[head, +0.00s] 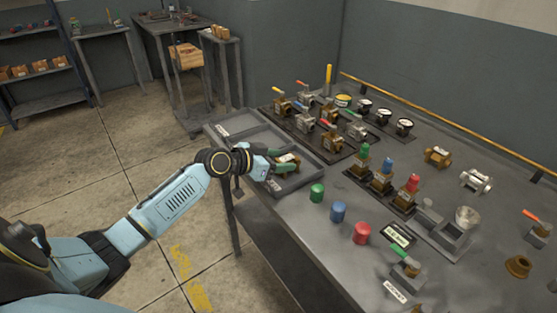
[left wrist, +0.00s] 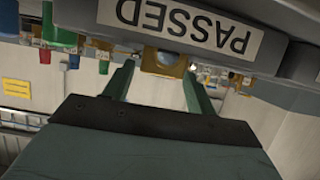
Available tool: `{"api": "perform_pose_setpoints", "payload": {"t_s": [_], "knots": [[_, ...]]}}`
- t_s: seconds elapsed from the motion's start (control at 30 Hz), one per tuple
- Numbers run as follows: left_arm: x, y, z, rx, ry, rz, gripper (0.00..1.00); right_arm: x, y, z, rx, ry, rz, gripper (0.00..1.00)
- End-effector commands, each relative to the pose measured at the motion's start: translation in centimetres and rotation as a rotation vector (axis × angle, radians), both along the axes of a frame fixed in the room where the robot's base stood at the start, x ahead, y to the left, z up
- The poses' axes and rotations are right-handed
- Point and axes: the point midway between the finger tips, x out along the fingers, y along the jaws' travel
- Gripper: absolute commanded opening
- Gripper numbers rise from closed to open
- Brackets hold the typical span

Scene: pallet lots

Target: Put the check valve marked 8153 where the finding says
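A brass valve (head: 290,159) with a pale tag sits at the near compartment of the grey divided tray (head: 312,178); its number is too small to read. My left gripper (head: 287,162) reaches into that compartment with its green fingers on either side of the valve. In the left wrist view, a brass part (left wrist: 165,62) shows between the tips of my open left gripper (left wrist: 158,72), with a gap beside one finger. A PASSED label (left wrist: 180,26) is on the tray edge there, upside down. My right gripper is not in view.
Several valves stand on a dark rack (head: 318,132) behind the tray. A brass valve (head: 437,156) and a silver valve (head: 476,181) lie at the right. The table's front edge is near my arm.

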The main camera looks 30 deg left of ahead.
Motion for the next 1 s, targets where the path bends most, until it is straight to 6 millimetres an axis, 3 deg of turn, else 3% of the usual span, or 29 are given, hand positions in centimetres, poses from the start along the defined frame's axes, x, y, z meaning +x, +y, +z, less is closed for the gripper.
{"api": "perform_pose_setpoints", "payload": {"t_s": [0.47,1.0], "knots": [[-0.7,0.4,0.4,0.002,0.0,0.0,0.65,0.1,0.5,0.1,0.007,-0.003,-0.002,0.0],[-8.5,3.5,3.8,0.003,0.002,-0.001,0.65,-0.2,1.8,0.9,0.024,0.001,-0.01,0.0]]}}
